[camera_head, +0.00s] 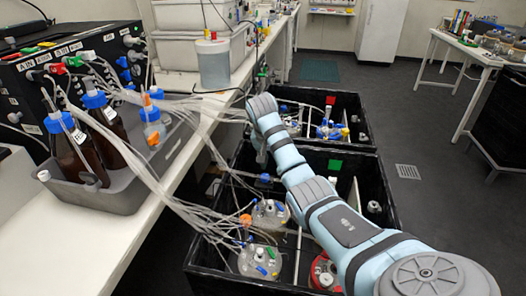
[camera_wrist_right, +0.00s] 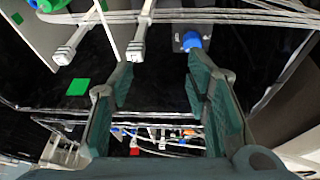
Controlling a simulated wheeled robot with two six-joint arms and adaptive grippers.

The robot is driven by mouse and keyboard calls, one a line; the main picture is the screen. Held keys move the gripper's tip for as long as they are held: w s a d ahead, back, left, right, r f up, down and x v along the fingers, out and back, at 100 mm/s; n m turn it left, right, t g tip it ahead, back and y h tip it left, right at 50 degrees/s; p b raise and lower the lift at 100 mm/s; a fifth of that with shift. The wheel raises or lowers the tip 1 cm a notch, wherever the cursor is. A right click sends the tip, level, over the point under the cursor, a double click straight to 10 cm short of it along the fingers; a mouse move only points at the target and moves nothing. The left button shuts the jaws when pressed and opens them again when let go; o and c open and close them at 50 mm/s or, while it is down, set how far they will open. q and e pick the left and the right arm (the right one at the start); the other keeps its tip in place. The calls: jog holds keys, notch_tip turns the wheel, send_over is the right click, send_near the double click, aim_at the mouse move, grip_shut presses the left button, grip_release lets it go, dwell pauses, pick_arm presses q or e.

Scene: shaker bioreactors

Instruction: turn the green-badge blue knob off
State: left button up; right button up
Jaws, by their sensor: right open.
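The green badge (camera_head: 335,165) is on a wall of the near black box, and it also shows in the right wrist view (camera_wrist_right: 78,87). A blue knob (camera_wrist_right: 192,40) on a dark base is at the upper middle of the right wrist view, near the tip of the right-hand finger. A small blue part, likely the same knob, shows in the head view (camera_head: 264,179) just below my right wrist. My right gripper (camera_wrist_right: 159,68) is open, with nothing between its fingers. Its fingers are hidden or too small to make out in the head view. My left gripper is not in view.
The near box (camera_head: 392,215) holds clear vessels (camera_head: 260,262) with tubes. A far black box (camera_head: 360,110) carries a red badge (camera_head: 330,100). Pale rods (camera_wrist_right: 138,45) stand near my right fingers. A white bench (camera_head: 70,235) with brown bottles (camera_head: 76,158) lies left.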

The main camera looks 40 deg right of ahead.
notch_tip(320, 180, up, 3)
jog(key=n+t, duration=0.2)
jog(key=n+y+b, duration=0.1)
jog(key=b, duration=0.6)
send_near(265, 175)
jog(key=x, duration=0.8)
jog(key=shift+f, duration=0.45)
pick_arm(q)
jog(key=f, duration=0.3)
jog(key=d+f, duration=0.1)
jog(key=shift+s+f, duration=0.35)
pick_arm(e)
jog(key=shift+w, duration=0.1)
